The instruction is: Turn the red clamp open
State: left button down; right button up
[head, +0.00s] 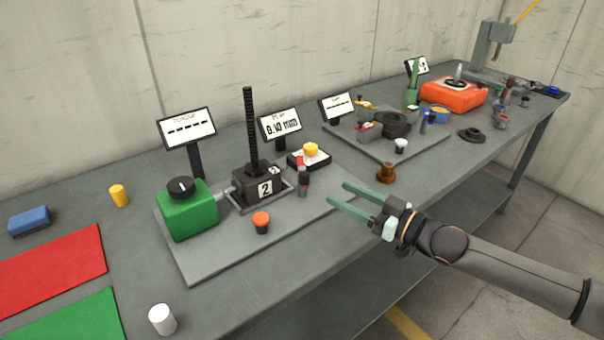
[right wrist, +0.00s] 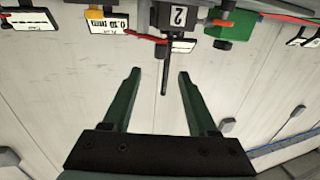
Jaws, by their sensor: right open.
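A small red part (head: 300,163), which looks like the red clamp, sits at the front left of a small black block with a yellow knob (head: 310,149), right of the screw jack (head: 258,185) marked 2. Whether it is turned open cannot be told. A dark upright piece (head: 303,183) stands just in front of it. My right gripper (head: 340,194) is open and empty, to the right of and in front of the red part, apart from it. In the right wrist view its two green fingers (right wrist: 158,75) are spread with nothing gripped. My left gripper is not in view.
The jack stands on a grey plate (head: 200,266) with a green box (head: 187,210) and an orange-topped button (head: 261,221). Displays stand behind. A brown knob (head: 387,173) is beyond my right gripper.

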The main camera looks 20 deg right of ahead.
aim_at(304, 173)
jog(key=x, duration=1.1)
jog(key=shift+a+p, duration=0.15)
jog(key=shift+p, duration=0.15)
grip_shut()
